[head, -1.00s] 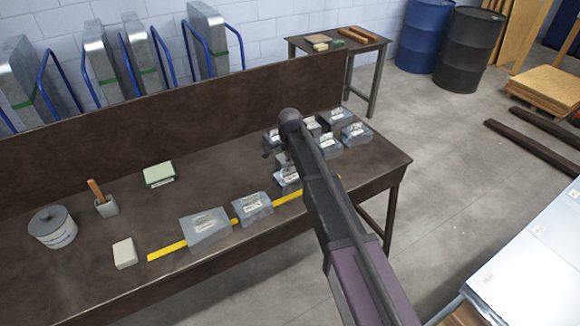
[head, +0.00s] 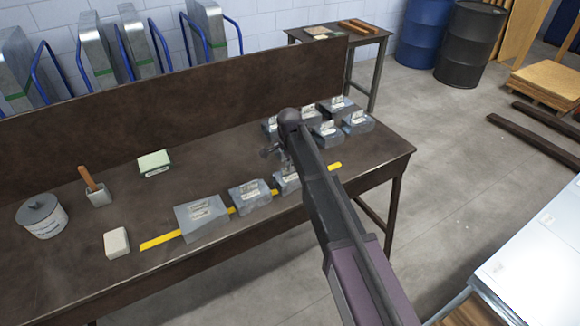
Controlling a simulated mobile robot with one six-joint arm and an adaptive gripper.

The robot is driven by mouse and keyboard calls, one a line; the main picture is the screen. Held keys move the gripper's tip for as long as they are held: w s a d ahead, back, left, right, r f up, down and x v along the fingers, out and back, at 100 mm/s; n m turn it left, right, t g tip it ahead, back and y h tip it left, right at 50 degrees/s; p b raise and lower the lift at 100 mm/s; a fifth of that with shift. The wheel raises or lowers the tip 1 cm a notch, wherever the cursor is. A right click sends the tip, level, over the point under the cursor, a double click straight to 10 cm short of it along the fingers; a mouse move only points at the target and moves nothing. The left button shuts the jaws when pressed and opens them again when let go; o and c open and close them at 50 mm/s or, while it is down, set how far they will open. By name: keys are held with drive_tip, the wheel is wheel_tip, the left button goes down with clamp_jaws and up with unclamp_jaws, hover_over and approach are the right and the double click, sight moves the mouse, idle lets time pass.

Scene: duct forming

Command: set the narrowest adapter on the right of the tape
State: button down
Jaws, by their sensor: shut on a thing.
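The yellow tape (head: 160,241) runs along the front of the brown bench. A wide grey adapter (head: 202,218) sits on its left part, with a smaller labelled adapter (head: 250,196) to the right of it. A third grey adapter (head: 287,182) is farther right, at the tape line, partly hidden by my arm. My gripper (head: 276,158) is just above this third adapter and appears shut on it; the fingertips are mostly hidden. I cannot tell whether it touches the bench. The tape's right end shows past my arm.
Several other grey adapters (head: 326,134) stand grouped at the bench's back right. A white block (head: 116,243), a lidded tub (head: 42,216), a cup with a wooden handle (head: 98,194) and a green-topped block (head: 154,163) are on the left. A raised back board (head: 150,105) closes the rear.

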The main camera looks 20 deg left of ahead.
idle(0.4)
drive_tip(key=c, duration=0.7)
unclamp_jaws()
drive_tip(key=shift+r, duration=0.1)
